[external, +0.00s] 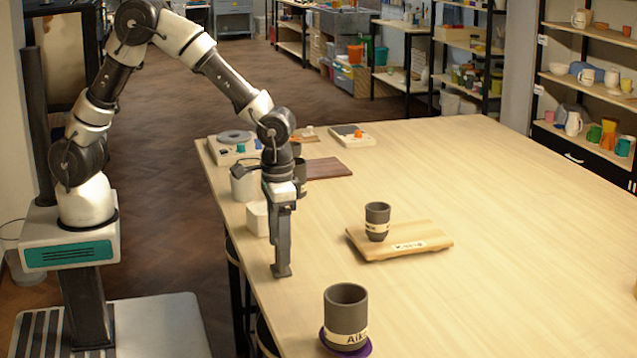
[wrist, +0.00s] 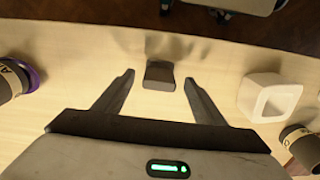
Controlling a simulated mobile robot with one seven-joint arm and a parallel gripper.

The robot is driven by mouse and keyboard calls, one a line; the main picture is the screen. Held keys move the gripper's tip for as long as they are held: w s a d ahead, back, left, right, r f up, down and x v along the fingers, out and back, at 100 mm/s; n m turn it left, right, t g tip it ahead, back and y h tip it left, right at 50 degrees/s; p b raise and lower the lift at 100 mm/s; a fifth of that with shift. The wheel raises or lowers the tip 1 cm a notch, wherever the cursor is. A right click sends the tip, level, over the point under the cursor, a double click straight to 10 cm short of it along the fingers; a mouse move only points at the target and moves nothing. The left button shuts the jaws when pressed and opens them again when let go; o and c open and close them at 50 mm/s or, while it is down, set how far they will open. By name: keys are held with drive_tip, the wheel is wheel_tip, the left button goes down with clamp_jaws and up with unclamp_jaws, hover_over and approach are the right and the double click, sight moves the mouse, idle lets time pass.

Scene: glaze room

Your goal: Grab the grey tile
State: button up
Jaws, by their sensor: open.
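The grey tile (wrist: 160,75) is a small dark block on the pale wooden table, in the upper middle of the wrist view. My gripper (wrist: 158,80) is open, with one finger on each side of the tile and a gap to both. In the external view my gripper (external: 281,262) points straight down at the table's left edge. A dark grey piece shows at its lower end there; I cannot tell whether it is the tile or the fingertips.
A grey cup (external: 345,308) on a purple saucer (external: 346,346) stands in front. Another cup (external: 377,221) stands on a wooden board (external: 420,240) to the right. A white square pot (external: 257,218) is close behind my gripper; it also shows in the wrist view (wrist: 248,92). The table's right side is clear.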

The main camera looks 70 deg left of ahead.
sight(278, 271)
wheel_tip(278, 271, down, 4)
drive_tip(key=shift+r, duration=0.25)
drive_tip(key=c, duration=1.2)
drive_tip(key=shift+r, duration=0.1)
